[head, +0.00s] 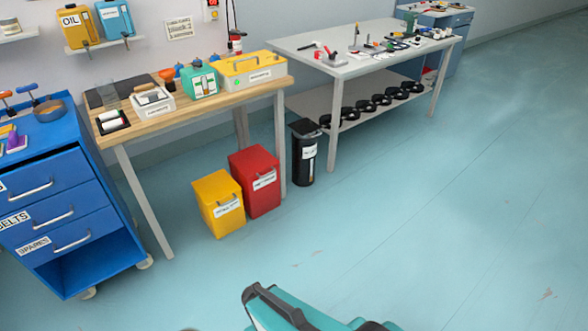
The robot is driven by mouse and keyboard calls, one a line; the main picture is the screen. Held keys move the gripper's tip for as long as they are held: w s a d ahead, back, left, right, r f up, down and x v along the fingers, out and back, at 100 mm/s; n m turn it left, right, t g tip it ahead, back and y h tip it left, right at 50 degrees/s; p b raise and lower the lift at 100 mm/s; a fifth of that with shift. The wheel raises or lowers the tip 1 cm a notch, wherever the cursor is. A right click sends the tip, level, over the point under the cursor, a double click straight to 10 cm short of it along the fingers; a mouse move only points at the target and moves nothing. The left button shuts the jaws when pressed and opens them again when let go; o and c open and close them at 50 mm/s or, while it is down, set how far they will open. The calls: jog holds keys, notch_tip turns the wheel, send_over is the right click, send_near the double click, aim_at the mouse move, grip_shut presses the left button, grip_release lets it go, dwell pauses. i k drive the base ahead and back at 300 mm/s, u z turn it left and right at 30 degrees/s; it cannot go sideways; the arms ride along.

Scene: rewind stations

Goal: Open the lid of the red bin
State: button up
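The red bin (255,182) stands on the floor in front of the right end of the wooden workbench. It is box-shaped, with a white label on its front. Its lid looks closed, with a flat red top. It stands close beside a yellow bin (218,204) of similar shape. My gripper is not in view. Only teal and dark parts, likely of my own body, show at the bottom edge.
A black cylindrical bin (303,153) stands just right of the red bin. The wooden workbench (237,98) stands behind it, its legs close by. A blue drawer cabinet (63,205) is at the left and a grey table (310,46) behind right. The floor in front is clear.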

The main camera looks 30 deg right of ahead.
aim_at(251, 160)
jog(key=z, duration=0.75)
jog(key=k, duration=1)
jog(key=u, duration=0.05)
jog(key=i, duration=0.95)
